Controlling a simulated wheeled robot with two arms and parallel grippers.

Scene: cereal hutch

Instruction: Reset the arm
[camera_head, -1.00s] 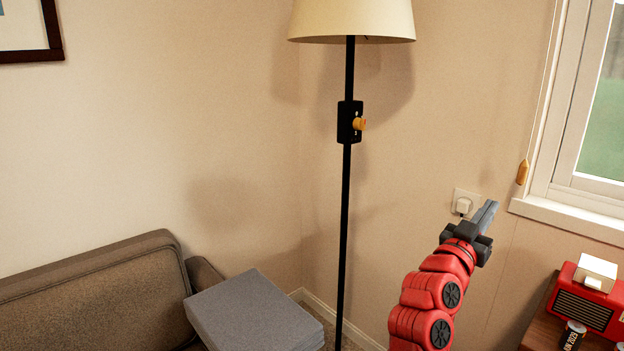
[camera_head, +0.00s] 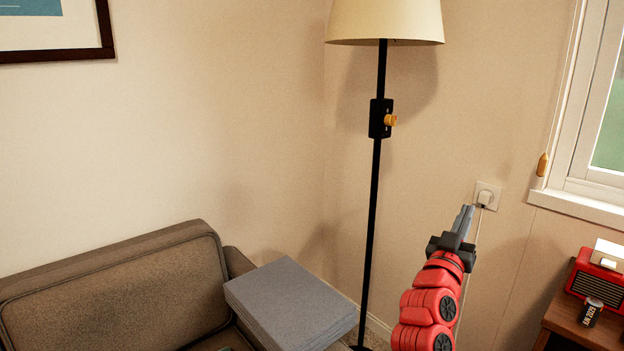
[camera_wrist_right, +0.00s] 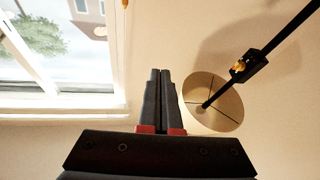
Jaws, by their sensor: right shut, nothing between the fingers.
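My right arm is red and rises from the bottom of the head view. Its gripper (camera_head: 464,220) points upward in front of the wall, to the right of the lamp pole, and its tip shows near the wall outlet. In the right wrist view the gripper (camera_wrist_right: 160,75) has its two dark fingers together with nothing between them. My left gripper is not in view.
A floor lamp (camera_head: 374,190) with a yellow knob stands in the corner; its shade also shows in the wrist view (camera_wrist_right: 212,105). A brown sofa (camera_head: 120,290), a grey block (camera_head: 290,305), an outlet (camera_head: 487,195), a window and a red radio (camera_head: 596,279) on a wooden table surround it.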

